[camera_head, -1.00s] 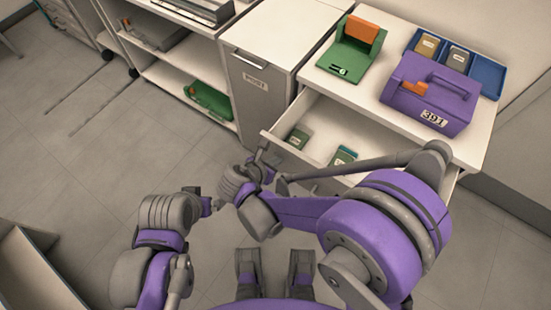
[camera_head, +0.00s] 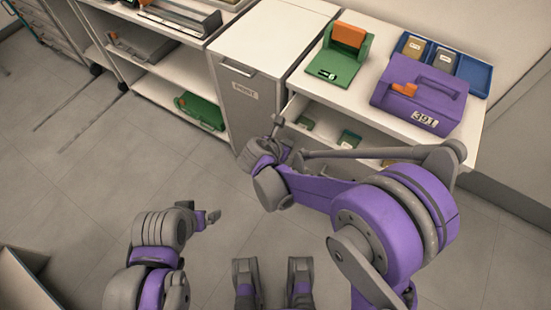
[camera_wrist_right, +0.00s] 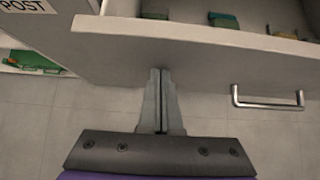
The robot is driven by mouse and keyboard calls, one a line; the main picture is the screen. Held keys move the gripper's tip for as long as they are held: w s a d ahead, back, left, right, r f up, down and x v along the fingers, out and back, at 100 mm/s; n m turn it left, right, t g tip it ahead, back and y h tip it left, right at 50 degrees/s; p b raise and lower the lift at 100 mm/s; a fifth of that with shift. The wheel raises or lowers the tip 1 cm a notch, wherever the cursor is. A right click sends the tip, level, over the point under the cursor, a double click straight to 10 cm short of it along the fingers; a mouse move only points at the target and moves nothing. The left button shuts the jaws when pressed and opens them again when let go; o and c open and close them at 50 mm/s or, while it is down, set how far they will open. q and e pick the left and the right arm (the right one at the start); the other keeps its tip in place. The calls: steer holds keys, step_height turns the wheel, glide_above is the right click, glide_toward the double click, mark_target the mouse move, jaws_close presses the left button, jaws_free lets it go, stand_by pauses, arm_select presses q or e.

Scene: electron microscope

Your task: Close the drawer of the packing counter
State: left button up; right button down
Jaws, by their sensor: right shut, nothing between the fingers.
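The packing counter (camera_head: 393,122) has a white top, and its drawer is partly open below it. The drawer's left wall (camera_head: 291,108) shows in the head view, but my right arm hides most of its front. In the right wrist view the plain drawer front (camera_wrist_right: 215,55) spans the top, with a metal bar handle (camera_wrist_right: 268,104) to the right. My right gripper (camera_head: 277,123) is shut and empty, its fingertips (camera_wrist_right: 160,71) at the drawer front, left of the handle; contact is likely but not certain. My left gripper (camera_head: 214,215) hangs away from the counter, its jaws unclear.
Small boxes (camera_head: 348,139) lie in the drawer. On the counter stand a purple case (camera_head: 420,95), a green open box (camera_head: 338,62) and a blue tray (camera_head: 478,75). A cabinet marked POST (camera_head: 247,90) adjoins on the left. The floor (camera_head: 110,180) at left is clear.

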steer(key=w+d, duration=0.2)
steer(key=w, duration=0.1)
steer(key=w+d, duration=0.2)
steer(key=w, duration=0.2)
steer(key=w+d+b, duration=0.1)
steer(key=w+d, duration=0.2)
steer(key=shift+w, duration=0.25)
arm_select(q)
steer(key=shift+s+f, duration=0.1)
steer(key=shift+f, duration=0.65)
arm_select(e)
steer(key=shift+w+d+r, duration=0.1)
steer(key=shift+w+d, duration=0.05)
steer(key=shift+w, duration=0.05)
